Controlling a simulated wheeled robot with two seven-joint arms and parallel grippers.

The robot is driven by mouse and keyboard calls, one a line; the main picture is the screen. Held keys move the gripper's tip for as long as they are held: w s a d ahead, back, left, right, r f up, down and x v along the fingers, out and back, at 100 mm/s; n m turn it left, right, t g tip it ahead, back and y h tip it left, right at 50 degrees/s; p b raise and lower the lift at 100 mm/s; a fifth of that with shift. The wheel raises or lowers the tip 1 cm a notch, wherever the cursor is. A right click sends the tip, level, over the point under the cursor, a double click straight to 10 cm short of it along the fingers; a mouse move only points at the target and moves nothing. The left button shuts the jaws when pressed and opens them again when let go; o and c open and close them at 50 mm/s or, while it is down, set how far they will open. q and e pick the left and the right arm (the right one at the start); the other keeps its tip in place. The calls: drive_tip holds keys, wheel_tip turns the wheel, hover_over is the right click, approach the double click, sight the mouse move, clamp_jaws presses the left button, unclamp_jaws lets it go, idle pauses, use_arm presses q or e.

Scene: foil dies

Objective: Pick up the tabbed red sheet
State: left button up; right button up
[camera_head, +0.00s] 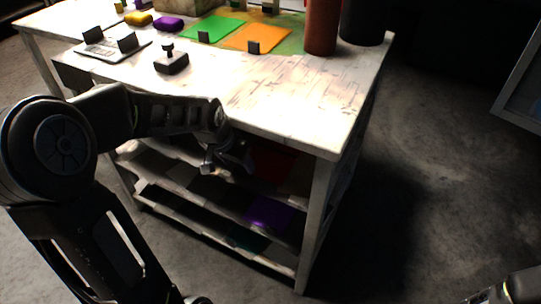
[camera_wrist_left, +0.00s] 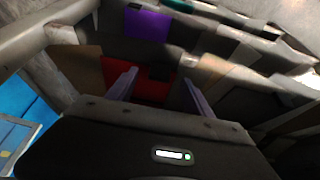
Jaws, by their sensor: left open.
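The red sheet (camera_head: 272,163) lies on the upper shelf under the workbench top, dark in shadow. In the left wrist view the red sheet (camera_wrist_left: 150,91) shows between and beyond my finger pads, with a small dark block at its far edge that may be its tab. My left gripper (camera_head: 232,164) reaches in below the bench's front edge, left of the sheet. In the left wrist view the left gripper (camera_wrist_left: 160,76) has its two fingers apart with nothing held. At the head view's bottom right corner a part of my right arm shows; its jaws cannot be made out.
The workbench top (camera_head: 290,95) overhangs the shelf, and its front leg (camera_head: 318,225) stands right of the sheet. A purple sheet (camera_head: 268,213) and a teal sheet (camera_head: 247,238) lie on lower shelves. Green (camera_head: 213,28) and orange (camera_head: 258,37) sheets lie on top.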

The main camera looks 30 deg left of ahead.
sight(242, 170)
use_arm(q)
drive_tip(key=x, duration=0.4)
drive_tip(key=shift+f+b, duration=0.25)
drive_tip(key=shift+b, duration=0.15)
clamp_jaws()
idle(0.5)
